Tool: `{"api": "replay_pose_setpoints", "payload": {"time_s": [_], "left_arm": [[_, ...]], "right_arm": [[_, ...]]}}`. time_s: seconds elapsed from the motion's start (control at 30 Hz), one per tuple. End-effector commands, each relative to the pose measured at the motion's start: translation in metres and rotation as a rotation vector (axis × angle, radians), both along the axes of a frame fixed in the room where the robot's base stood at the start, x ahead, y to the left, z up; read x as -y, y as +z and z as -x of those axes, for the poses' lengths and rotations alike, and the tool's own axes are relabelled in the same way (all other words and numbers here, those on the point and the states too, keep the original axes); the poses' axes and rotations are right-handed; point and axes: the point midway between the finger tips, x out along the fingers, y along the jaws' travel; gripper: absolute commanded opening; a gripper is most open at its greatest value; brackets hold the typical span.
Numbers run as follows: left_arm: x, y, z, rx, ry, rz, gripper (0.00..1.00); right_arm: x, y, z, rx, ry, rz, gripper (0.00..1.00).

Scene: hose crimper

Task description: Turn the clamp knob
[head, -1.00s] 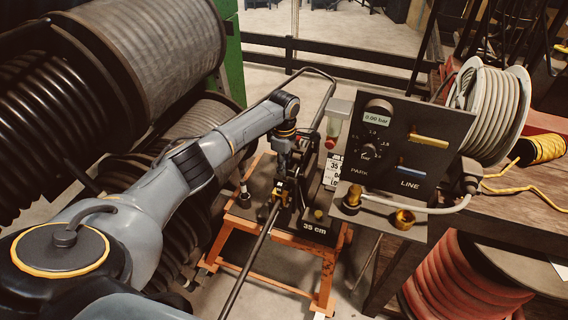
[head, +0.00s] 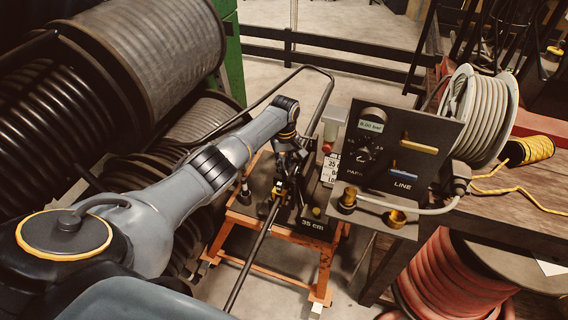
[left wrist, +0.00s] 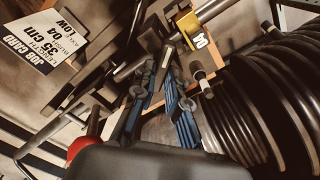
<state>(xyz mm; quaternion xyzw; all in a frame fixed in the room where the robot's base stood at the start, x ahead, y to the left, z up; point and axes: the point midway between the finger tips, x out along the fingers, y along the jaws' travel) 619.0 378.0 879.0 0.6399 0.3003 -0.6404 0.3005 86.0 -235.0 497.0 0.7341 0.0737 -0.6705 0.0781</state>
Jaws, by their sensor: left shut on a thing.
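My left gripper (head: 281,181) is down at the clamp fixture on the orange stand (head: 262,232). In the left wrist view its blue-padded fingers (left wrist: 158,68) come together on a small dark part, which I take for the clamp knob; the fingers hide most of it. A yellow clamp piece marked 04 (left wrist: 189,30) sits just beyond the fingertips. A dark hose (head: 250,262) runs from the fixture to the lower front. My right gripper is not in view.
The control panel (head: 395,130) with gauge, dial and brass fittings stands right of the fixture. A job card (left wrist: 62,38) lies left in the wrist view. Large hose reels (head: 165,45) crowd the left. A bent tube (head: 328,90) rises behind the fixture.

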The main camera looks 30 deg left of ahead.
Motion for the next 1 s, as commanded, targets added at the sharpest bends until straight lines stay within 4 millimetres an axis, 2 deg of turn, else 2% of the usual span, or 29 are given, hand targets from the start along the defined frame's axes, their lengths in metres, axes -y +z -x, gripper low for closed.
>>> {"api": "replay_pose_setpoints", "payload": {"time_s": [1.0], "left_arm": [[0.0062,0.0002,-0.0024,0.0,-0.966,0.001,0.0]], "right_arm": [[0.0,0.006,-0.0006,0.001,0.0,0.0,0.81]]}}
